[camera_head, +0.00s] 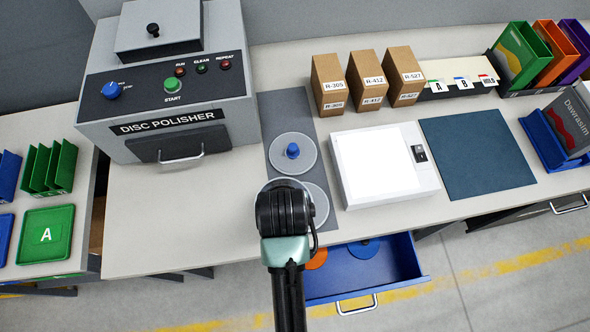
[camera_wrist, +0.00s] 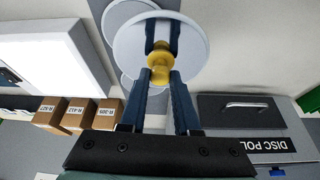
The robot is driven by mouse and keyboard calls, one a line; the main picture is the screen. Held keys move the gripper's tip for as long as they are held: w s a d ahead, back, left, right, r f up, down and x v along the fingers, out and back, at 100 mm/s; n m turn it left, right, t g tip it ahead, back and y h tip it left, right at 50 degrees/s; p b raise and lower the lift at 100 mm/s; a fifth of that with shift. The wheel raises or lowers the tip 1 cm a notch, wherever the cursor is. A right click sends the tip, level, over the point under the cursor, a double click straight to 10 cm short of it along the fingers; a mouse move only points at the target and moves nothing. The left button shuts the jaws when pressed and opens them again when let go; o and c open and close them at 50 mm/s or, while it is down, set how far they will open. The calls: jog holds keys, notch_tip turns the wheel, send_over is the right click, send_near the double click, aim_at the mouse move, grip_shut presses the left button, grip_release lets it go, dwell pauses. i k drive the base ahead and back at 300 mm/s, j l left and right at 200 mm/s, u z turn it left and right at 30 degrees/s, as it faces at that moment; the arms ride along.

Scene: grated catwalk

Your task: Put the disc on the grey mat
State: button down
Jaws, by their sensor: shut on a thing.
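In the wrist view my gripper (camera_wrist: 160,65) is shut on the yellow knob of a light grey disc (camera_wrist: 192,42). In the head view my wrist hides most of this disc; only a rim shows. It appears over the left edge of the grey mat (camera_head: 283,112), a long dark strip right of the polisher. On the mat lie a grey disc with a blue knob (camera_head: 306,152), behind my gripper, and another pale disc (camera_head: 319,207) at the front right, partly covered. The gap under the held disc cannot be judged.
The disc polisher (camera_head: 170,95) stands left of the mat. Labelled boxes (camera_head: 330,85) stand behind, and a white light panel (camera_head: 375,165) is close on the right. A blue drawer (camera_head: 400,270) with orange and blue discs is open below the front edge. The counter left of my gripper is clear.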

aim_at(284, 109)
jog(key=k+u, duration=0.1)
jog(key=u, duration=0.4)
jog(key=k+u, duration=0.1)
jog(key=u, duration=1.85)
jog(key=k+l+u, duration=0.15)
jog(key=l, duration=0.25)
jog(key=k+l+u, duration=0.1)
jog(key=l, duration=0.35)
jog(key=k+l+u, duration=0.15)
jog(key=l, duration=0.2)
jog(key=k+l+u, duration=0.15)
jog(key=l, duration=0.25)
